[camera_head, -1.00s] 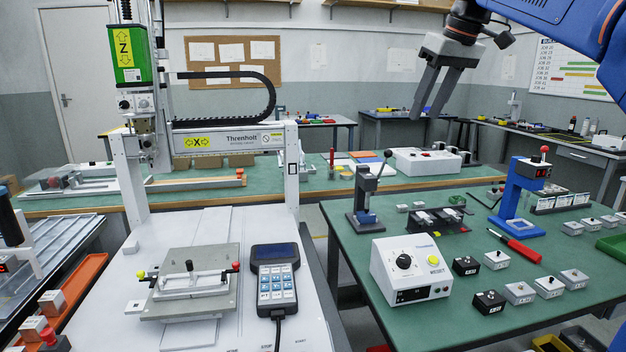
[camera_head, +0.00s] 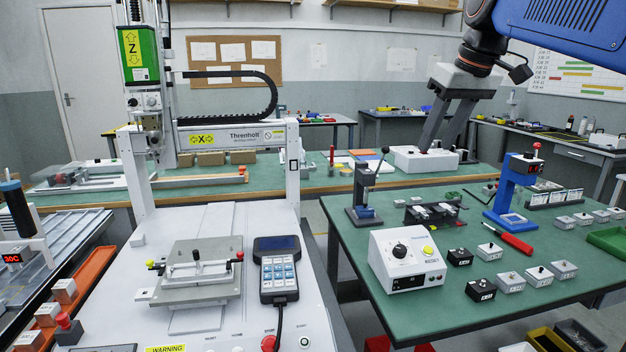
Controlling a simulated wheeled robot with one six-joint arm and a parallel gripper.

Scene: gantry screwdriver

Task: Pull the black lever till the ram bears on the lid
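A small dark hand press (camera_head: 364,208) stands at the back left of the right green table. Its black lever (camera_head: 377,170) slants up to the right and ends in a dark knob. A blue part sits low in the press; the ram and lid are too small to tell apart, so I cannot say whether they touch. My gripper (camera_head: 436,146) hangs in the air to the right of the lever knob, fingers pointing down. Its two fingers are apart with nothing between them. It looks clear of the lever.
A white control box (camera_head: 408,262), a black fixture (camera_head: 432,214) and a blue press (camera_head: 515,188) stand on the right green table (camera_head: 350,240). Several small blocks lie at its front. A white gantry (camera_head: 292,175) stands to the left.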

